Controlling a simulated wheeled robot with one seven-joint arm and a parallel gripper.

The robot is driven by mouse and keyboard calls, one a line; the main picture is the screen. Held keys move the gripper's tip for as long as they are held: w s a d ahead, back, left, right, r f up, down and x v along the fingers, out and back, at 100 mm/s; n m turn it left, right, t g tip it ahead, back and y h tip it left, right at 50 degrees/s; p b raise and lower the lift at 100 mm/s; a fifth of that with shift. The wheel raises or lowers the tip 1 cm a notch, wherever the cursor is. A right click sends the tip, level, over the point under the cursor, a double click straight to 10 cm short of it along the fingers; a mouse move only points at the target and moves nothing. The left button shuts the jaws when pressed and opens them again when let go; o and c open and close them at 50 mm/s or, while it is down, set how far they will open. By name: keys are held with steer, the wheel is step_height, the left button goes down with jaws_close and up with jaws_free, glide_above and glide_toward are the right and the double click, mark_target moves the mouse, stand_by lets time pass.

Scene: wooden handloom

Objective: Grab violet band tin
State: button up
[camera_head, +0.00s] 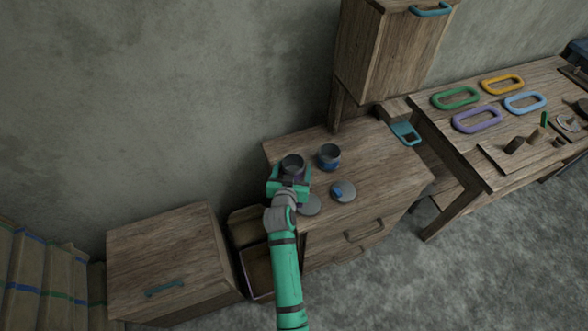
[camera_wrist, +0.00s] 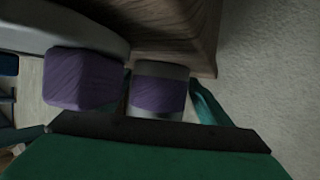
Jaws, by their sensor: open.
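The violet band tin (camera_head: 292,162) is a grey open-topped cup on the low wooden cabinet. In the wrist view its violet band (camera_wrist: 158,95) shows near the middle, close to my gripper's dark edge. My gripper (camera_head: 289,177) is open and low at the tin, with its teal parts at the tin's near side. A teal finger (camera_wrist: 208,102) shows just right of the tin in the wrist view. I cannot tell whether the fingers touch it. The tin's lower part is hidden by my gripper in the head view.
A blue-banded tin (camera_head: 329,156) stands close by on the right. A grey lid (camera_head: 311,206) lies nearer, and a lid with a blue knob (camera_head: 347,194) lies beside it. A violet knob (camera_wrist: 82,80) is near the tin. The wall cupboard (camera_head: 385,55) hangs behind.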

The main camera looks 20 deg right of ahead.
steer(key=shift+a, duration=0.3)
steer(key=c, duration=0.5)
steer(key=shift+s, duration=0.1)
steer(key=c, duration=0.5)
steer(key=shift+s+d+r, duration=0.1)
steer(key=shift+s+d, duration=0.05)
steer(key=shift+d, duration=0.2)
steer(key=shift+c, duration=0.7)
